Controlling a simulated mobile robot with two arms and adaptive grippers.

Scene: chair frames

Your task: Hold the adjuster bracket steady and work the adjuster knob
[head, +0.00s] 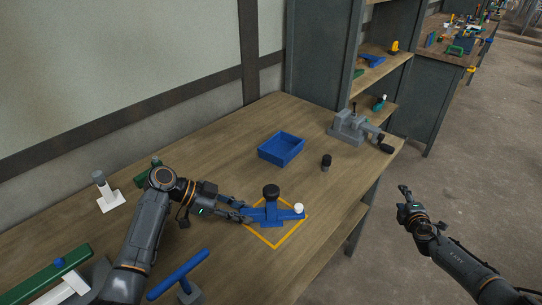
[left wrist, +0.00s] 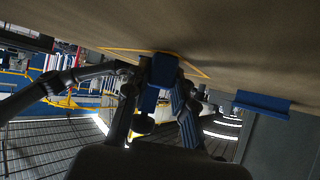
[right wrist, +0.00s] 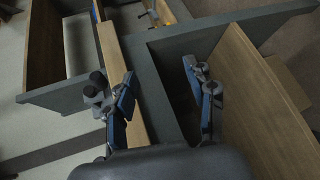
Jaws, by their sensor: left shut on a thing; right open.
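The blue adjuster bracket (head: 270,214) stands on the table inside a yellow outlined square. The black adjuster knob (head: 271,191) sits on top of its upright part, and a white ball (head: 298,208) is at its right end. My left gripper (head: 249,213) is shut on the bracket's left side. In the left wrist view the bracket (left wrist: 161,72) shows between the fingers; the knob cannot be made out clearly there. My right gripper (head: 404,193) is open and empty, right of the table above the floor. Its spread fingers show in the right wrist view (right wrist: 161,95).
A blue tray (head: 281,149) stands behind the bracket, with a small black knob-like piece (head: 326,162) to its right. A grey vise (head: 352,128) is at the far right corner. A blue T-shaped handle (head: 180,273) stands near the left arm. Table between bracket and tray is clear.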

